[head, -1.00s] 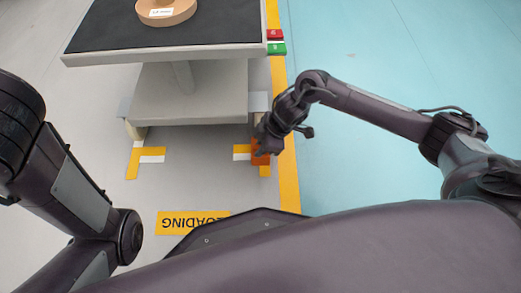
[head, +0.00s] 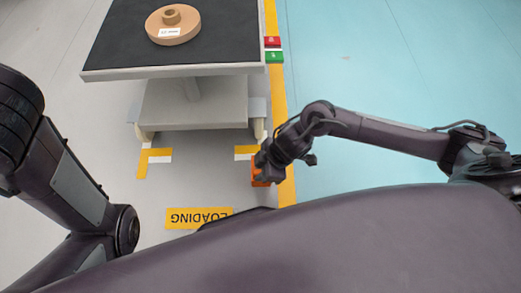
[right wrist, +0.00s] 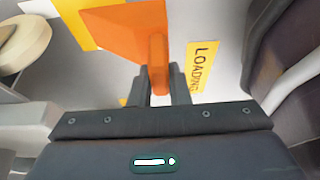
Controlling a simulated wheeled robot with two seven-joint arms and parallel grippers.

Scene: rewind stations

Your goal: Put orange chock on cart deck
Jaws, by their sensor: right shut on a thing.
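The orange chock (head: 258,176) shows in the head view just in front of the cart's near right corner, partly hidden by my right gripper (head: 264,165). In the right wrist view the chock (right wrist: 125,32) has a raised grip part between the two dark fingers of my right gripper (right wrist: 160,86), which is shut on it. I cannot tell whether the chock touches the floor. The cart has a dark deck (head: 190,45) with a tan round core piece lying on it. My left arm is at the left of the head view, but its gripper is out of view.
A tan flanged spool (head: 172,26) with a white label takes up part of the deck; the deck's front is clear. A LOADING floor sign (head: 198,217) lies in front.

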